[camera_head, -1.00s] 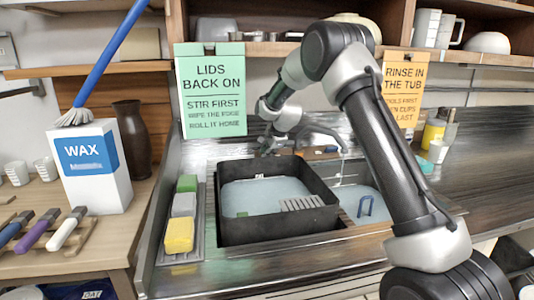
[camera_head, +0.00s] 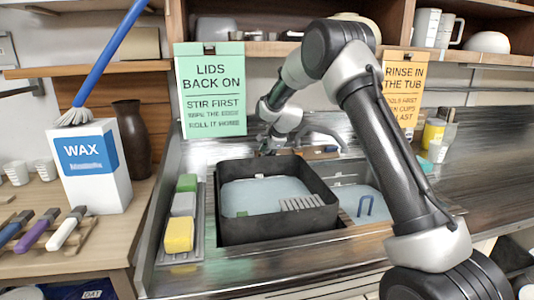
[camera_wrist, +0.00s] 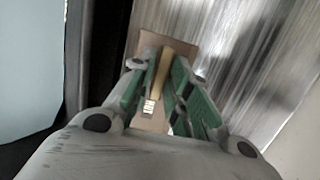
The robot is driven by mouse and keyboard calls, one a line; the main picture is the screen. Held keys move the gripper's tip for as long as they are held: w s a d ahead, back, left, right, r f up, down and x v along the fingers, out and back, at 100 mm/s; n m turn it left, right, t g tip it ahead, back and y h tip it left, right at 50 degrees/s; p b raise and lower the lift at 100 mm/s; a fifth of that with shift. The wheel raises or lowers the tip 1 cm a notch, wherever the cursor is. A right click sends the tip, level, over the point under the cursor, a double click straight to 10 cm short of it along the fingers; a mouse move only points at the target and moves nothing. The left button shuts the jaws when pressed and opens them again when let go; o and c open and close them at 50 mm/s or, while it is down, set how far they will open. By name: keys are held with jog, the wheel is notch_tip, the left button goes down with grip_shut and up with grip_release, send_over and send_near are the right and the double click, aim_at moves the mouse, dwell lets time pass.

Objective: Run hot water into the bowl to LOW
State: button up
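A black square tub (camera_head: 278,228) sits in the sink in the head view, with pale blue liquid (camera_head: 262,192) inside. A grey slatted piece and a small green block show in it. A curved metal spout (camera_head: 322,132) rises behind it. My gripper (camera_head: 268,148) points down just behind the tub's back wall; its fingertips are hard to see there. In the wrist view my gripper's green-sided fingers (camera_wrist: 160,78) straddle a narrow yellowish bar (camera_wrist: 161,70) in front of a tan plate (camera_wrist: 180,48). Whether the fingers press on the bar is unclear. No LOW mark is readable.
A second basin with pale liquid (camera_head: 352,198) lies right of the tub. A tray (camera_head: 198,243) with green, grey and yellow sponges stands left. A WAX box (camera_head: 90,185) and brushes are further left. The metal counter at right is mostly clear.

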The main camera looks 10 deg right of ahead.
jog(key=shift+o, duration=0.6)
jog(key=v, duration=1.2)
jog(key=shift+n, duration=0.3)
